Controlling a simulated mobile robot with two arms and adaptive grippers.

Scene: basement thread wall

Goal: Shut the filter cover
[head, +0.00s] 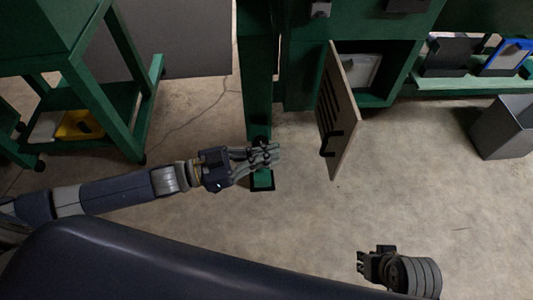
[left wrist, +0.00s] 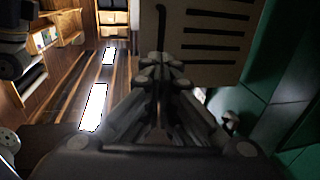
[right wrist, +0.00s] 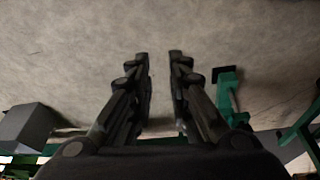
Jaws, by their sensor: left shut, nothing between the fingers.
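The filter cover (head: 342,112) is a beige panel with dark slots and a black handle (head: 328,143). It stands swung open from a green cabinet, whose opening (head: 377,75) shows a pale filter inside. My left gripper (head: 272,154) is shut and empty, to the left of the cover and apart from it in the head view. In the left wrist view the slotted cover (left wrist: 212,40) is beyond the shut fingers (left wrist: 160,72), its handle just above them. My right gripper (head: 362,262) is low at the right; in the right wrist view its fingers (right wrist: 162,60) are apart with nothing between.
A green post (head: 256,80) with a foot stands behind my left gripper. A green cart (head: 110,95) with a yellow item is at the left. A grey bin (head: 505,128) and a green shelf (head: 460,86) are at the right. The floor right of the cover is clear.

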